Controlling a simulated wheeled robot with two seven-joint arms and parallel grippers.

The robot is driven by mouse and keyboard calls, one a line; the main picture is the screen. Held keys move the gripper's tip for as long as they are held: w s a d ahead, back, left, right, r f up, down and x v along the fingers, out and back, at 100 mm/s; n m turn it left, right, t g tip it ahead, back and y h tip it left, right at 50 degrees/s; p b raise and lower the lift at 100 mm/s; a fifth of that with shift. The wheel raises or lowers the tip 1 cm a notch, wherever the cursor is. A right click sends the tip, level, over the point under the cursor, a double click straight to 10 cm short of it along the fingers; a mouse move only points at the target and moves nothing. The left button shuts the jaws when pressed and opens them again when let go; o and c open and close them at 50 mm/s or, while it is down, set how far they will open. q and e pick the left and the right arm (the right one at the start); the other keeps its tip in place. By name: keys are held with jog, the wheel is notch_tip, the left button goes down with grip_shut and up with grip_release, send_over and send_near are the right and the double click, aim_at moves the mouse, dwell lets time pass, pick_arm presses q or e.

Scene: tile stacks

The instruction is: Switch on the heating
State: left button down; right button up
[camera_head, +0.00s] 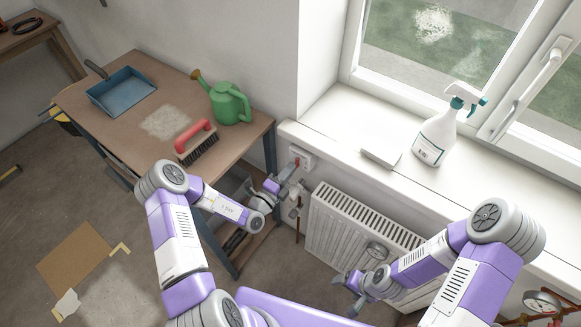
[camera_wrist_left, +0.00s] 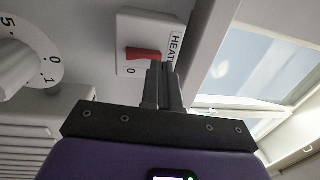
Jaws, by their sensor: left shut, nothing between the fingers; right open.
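The heating switch is a red rocker (camera_wrist_left: 143,54) on a white plate (camera_wrist_left: 136,27) beside a label that reads "HEAT", partly hidden. A "0" is printed by the rocker. In the head view the switch plate (camera_head: 303,157) is on the wall under the sill, above the radiator's left end. My left gripper (camera_head: 284,178) is shut and empty, its fingertips (camera_wrist_left: 161,66) right at the rocker's end. I cannot tell whether they touch it, or which way the rocker is tipped. My right gripper (camera_head: 347,284) is open and empty in front of the radiator.
A white radiator (camera_head: 350,222) stands below the sill, with a numbered knob (camera_wrist_left: 22,58) near the switch. A workbench (camera_head: 120,125) carries a blue dustpan (camera_head: 122,92), a red brush (camera_head: 196,145) and a green watering can (camera_head: 229,103). A spray bottle (camera_head: 436,137) stands on the sill.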

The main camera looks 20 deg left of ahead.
pick_arm(q)
jog(key=s+a+r+p, duration=0.2)
jog(key=s+a, duration=0.1)
jog(key=s, duration=0.8)
jog(key=shift+s+a, duration=0.3)
jog(key=shift+a, duration=0.1)
